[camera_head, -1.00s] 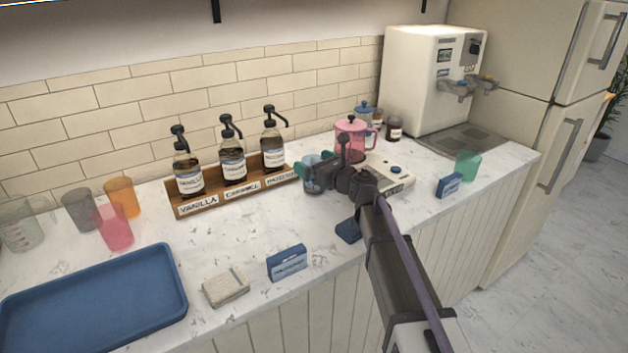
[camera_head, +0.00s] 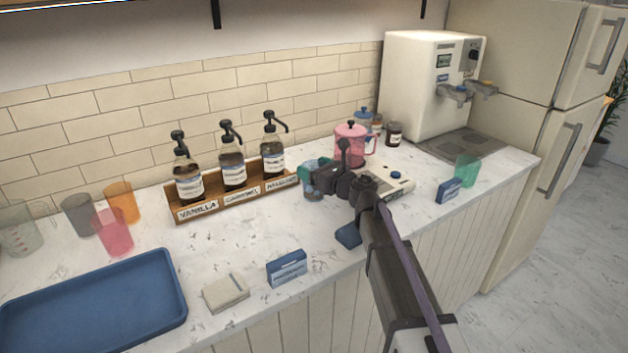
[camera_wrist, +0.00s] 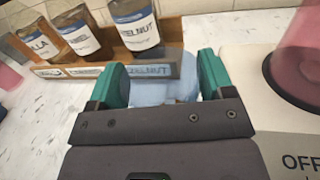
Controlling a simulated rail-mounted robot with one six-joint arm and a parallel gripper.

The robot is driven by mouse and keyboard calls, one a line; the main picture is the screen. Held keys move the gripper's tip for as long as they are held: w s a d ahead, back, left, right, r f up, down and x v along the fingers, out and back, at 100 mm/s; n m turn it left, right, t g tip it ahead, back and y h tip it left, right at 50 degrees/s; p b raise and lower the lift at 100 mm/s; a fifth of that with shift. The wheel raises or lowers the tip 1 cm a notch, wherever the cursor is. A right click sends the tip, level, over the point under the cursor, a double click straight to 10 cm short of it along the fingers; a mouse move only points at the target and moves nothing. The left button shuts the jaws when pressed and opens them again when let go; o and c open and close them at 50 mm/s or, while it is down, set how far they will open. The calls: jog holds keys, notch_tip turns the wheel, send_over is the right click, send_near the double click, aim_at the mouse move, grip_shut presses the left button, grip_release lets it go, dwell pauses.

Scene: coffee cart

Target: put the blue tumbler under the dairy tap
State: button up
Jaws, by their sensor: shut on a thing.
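The translucent blue tumbler (camera_wrist: 165,92) is between the two teal fingers of my gripper (camera_wrist: 158,84) in the wrist view. In the head view the gripper (camera_head: 316,176) is just right of the syrup rack, shut on the tumbler (camera_head: 312,194), which is mostly hidden by the fingers and wrist. It appears to be at counter level; contact with the counter is unclear. I cannot read which is dairy. A drip tray (camera_head: 463,145) lies below them.
A pink French press (camera_head: 350,146) and a white scale (camera_head: 392,181) stand right of my gripper. A green tumbler (camera_head: 467,170) and a blue box (camera_head: 449,190) are near the right front edge. Jars (camera_head: 394,134) stand before the dispenser. The syrup rack (camera_head: 235,199) is on the left.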

notch_tip(320, 180, up, 18)
jog(key=p, duration=1.8)
